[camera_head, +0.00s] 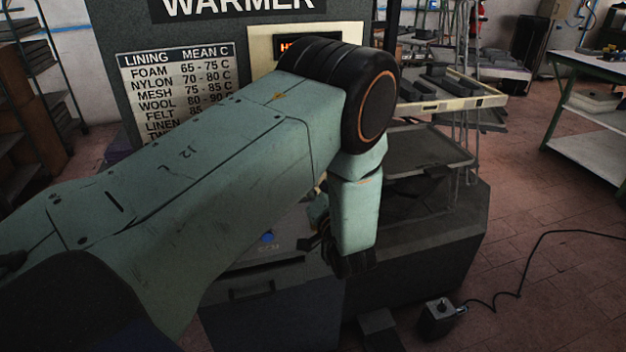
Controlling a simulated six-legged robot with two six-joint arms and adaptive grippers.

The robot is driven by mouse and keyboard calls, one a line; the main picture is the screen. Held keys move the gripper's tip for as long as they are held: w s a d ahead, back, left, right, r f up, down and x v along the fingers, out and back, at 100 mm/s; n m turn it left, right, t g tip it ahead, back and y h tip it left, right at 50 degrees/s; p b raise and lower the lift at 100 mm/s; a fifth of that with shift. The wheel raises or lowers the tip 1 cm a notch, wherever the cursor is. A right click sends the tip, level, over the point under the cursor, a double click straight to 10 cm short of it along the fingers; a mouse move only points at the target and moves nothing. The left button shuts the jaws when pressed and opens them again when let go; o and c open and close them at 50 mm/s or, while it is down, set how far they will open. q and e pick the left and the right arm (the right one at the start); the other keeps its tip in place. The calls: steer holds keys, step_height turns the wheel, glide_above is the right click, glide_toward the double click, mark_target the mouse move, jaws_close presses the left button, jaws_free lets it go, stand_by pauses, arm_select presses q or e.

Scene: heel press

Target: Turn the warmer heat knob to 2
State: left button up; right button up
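The warmer (230,30) is a grey cabinet lettered WARMER at the top of the view. Its cream panel (262,38) holds a dark display (289,45) with red characters, mostly covered by my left arm. I cannot see the heat knob or its setting; my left arm crosses in front of much of the warmer. A dark part near the end of that arm, left of its lower link, may be my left gripper (326,238). It is small, dark and partly hidden, so its opening cannot be told. My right gripper is not in view.
A lining temperature chart (178,90) is on the warmer's face. A blue button (267,237) shows below my arm. A dark machine base (425,240) and a shelf trolley (450,100) stand right. A small box with a cable (437,318) lies on the tiled floor.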

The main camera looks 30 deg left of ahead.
arm_select(q)
steer(key=shift+w+a, duration=0.25)
steer(key=shift+a, duration=0.05)
steer(key=shift+a+r, duration=0.15)
steer(key=shift+r, duration=0.1)
steer(key=shift+w, duration=0.1)
steer(key=shift+a+f, duration=0.1)
steer(key=shift+f, duration=0.05)
steer(key=shift+c, duration=0.4)
steer(key=shift+w, duration=0.1)
steer(key=shift+c, duration=1.3)
steer(key=c, duration=0.8)
steer(key=shift+c, duration=0.2)
